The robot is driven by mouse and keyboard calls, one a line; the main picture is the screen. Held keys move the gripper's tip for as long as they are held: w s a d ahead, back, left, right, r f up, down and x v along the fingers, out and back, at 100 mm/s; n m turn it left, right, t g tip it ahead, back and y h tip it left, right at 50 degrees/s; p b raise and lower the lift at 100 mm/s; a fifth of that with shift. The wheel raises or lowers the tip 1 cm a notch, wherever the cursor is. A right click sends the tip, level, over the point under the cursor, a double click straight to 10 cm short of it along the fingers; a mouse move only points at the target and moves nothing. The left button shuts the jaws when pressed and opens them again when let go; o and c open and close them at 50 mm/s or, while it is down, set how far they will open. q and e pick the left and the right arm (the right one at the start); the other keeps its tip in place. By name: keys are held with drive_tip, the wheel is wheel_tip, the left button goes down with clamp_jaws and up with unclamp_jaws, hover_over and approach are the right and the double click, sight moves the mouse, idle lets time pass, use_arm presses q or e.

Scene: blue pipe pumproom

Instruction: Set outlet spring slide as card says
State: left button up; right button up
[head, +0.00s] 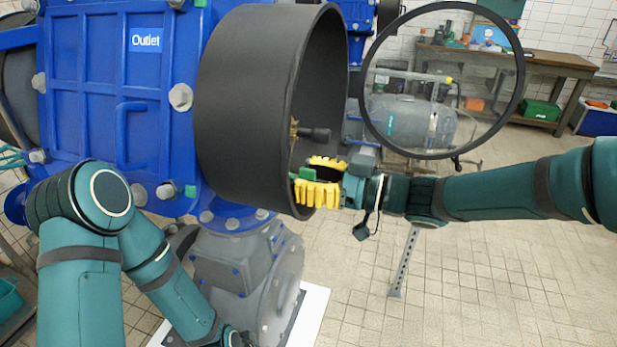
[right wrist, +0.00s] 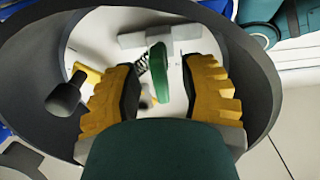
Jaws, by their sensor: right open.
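The blue outlet housing (head: 100,110) carries a white-lettered Outlet label (head: 146,40). A wide black round shroud (head: 245,95) stands out from its right side. My right gripper (head: 312,180), with yellow fingers, reaches into the shroud's open end. In the right wrist view, my right gripper (right wrist: 160,72) is open, its fingers on either side of a green tab (right wrist: 159,72); contact is unclear. A coil spring (right wrist: 142,64) lies just left of the tab. A black knob (right wrist: 64,97) is further left. No readable card shows.
A large round magnifier-like ring (head: 374,120) stands right of the shroud, close above my right arm. A grey valve body (head: 250,270) is below the housing. A workbench (head: 550,65) and green box (head: 540,111) are at the back.

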drive_tip(key=v, duration=1.2)
drive_tip(key=w+f+m+t+h, duration=0.2)
drive_tip(key=f+m+h, duration=0.15)
drive_tip(key=f, duration=0.45)
drive_tip(key=w+f+m+t+h, duration=0.1)
drive_tip(key=w+f+m+h, duration=0.2)
drive_tip(key=f+m, duration=0.35)
drive_tip(key=w+f+m+t+h, duration=0.2)
drive_tip(key=f+h, duration=0.1)
drive_tip(key=f, duration=0.7)
drive_tip(key=s+a+f+m+g+h, duration=0.1)
drive_tip(key=s+f+m+g+h, duration=0.3)
drive_tip(key=s+f, duration=1.3)
drive_tip(key=f+g, duration=0.1)
drive_tip(key=g, duration=0.3)
drive_tip(key=shift+f+g, duration=0.4)
